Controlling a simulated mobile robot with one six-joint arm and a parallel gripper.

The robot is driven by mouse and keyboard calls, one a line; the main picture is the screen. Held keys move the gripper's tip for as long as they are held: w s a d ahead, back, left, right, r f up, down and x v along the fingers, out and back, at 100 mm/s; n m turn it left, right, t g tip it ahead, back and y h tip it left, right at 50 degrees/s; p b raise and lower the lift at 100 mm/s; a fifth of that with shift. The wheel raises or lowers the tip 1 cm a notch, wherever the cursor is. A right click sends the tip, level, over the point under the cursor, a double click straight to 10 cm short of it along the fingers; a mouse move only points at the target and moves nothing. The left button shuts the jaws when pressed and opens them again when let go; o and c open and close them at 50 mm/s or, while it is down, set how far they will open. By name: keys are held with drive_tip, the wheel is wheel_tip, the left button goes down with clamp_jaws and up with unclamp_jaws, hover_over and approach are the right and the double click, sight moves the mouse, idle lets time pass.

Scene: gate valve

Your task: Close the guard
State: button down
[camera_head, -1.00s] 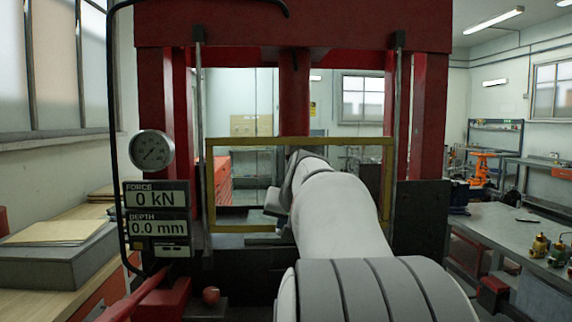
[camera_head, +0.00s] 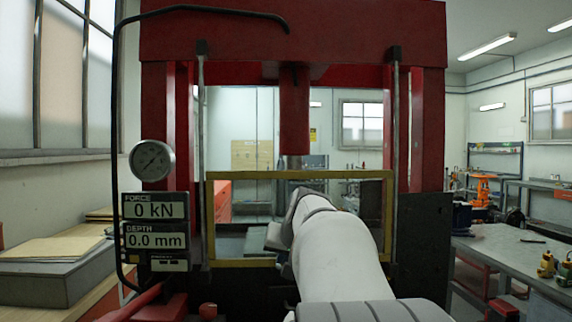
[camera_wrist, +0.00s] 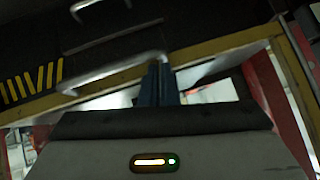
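The guard (camera_head: 300,175) is a yellow rectangular frame between the posts of a red press. Its opening is see-through and its lower bar (camera_head: 232,263) is near the dark bed. My arm reaches in front of it, covering much of its right side and lower edge. In the head view my gripper (camera_head: 275,237) is partly hidden behind my wrist. In the wrist view my gripper's dark blue fingers (camera_wrist: 163,80) are close together, at the right end of a pale metal handle (camera_wrist: 115,72) beside the yellow bar (camera_wrist: 225,42). Whether they touch or pinch the handle is unclear.
The press ram (camera_head: 294,115) hangs above the guard. A gauge (camera_head: 152,160) and a display (camera_head: 155,225) reading 0 kN and 0.0 mm stand at left. A bench (camera_head: 55,268) is at left and a grey worktable (camera_head: 500,255) at right.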

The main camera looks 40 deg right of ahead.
drive_tip(key=r+p, duration=0.2)
drive_tip(key=r, duration=0.1)
drive_tip(key=shift+s+d+r+p, duration=0.1)
drive_tip(key=shift+d+r+p, duration=0.2)
drive_tip(key=shift+p, duration=0.1)
drive_tip(key=d+v, duration=0.1)
drive_tip(key=v, duration=0.9)
drive_tip(key=s+a+f+n+g+y+p, duration=0.2)
drive_tip(key=s+a+f+n+g+y, duration=0.1)
drive_tip(key=a+f, duration=1.05)
drive_tip(key=s+a+f+n+g+p, duration=0.2)
drive_tip(key=s+a+f+n+g, duration=0.1)
drive_tip(key=s+a+f, duration=0.8)
wheel_tip(320, 180, down, 2)
drive_tip(key=shift+s+a+f+n, duration=0.15)
drive_tip(key=shift+s+a+n, duration=0.1)
drive_tip(key=shift+a+n, duration=0.5)
drive_tip(key=c, duration=2.2)
unclamp_jaws()
